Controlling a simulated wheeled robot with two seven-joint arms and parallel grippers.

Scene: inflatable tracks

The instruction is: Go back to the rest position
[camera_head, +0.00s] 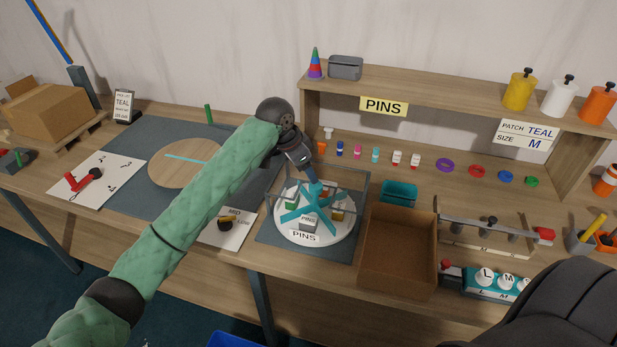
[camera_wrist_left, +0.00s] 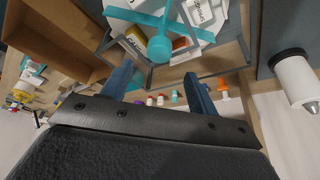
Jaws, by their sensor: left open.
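My left arm comes in from the left, and its gripper (camera_head: 314,178) hangs over the back of the pin carousel. In the left wrist view the two blue fingers of the gripper (camera_wrist_left: 158,78) are apart with nothing between them. The carousel is a white disc (camera_head: 335,238) with a teal cross-shaped turnstile (camera_head: 318,208) inside a clear-walled frame. The turnstile's round teal hub (camera_wrist_left: 160,48) shows just beyond the fingertips; I cannot tell whether they touch. Small boxes stand between its arms. My right gripper is not in view.
A shelf (camera_head: 440,92) with a PINS sign stands behind, with several small pins beneath it. An empty brown box (camera_head: 398,270) and a teal bin (camera_head: 398,192) are right of the carousel. A grey mat with a wooden disc (camera_head: 180,168) lies left.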

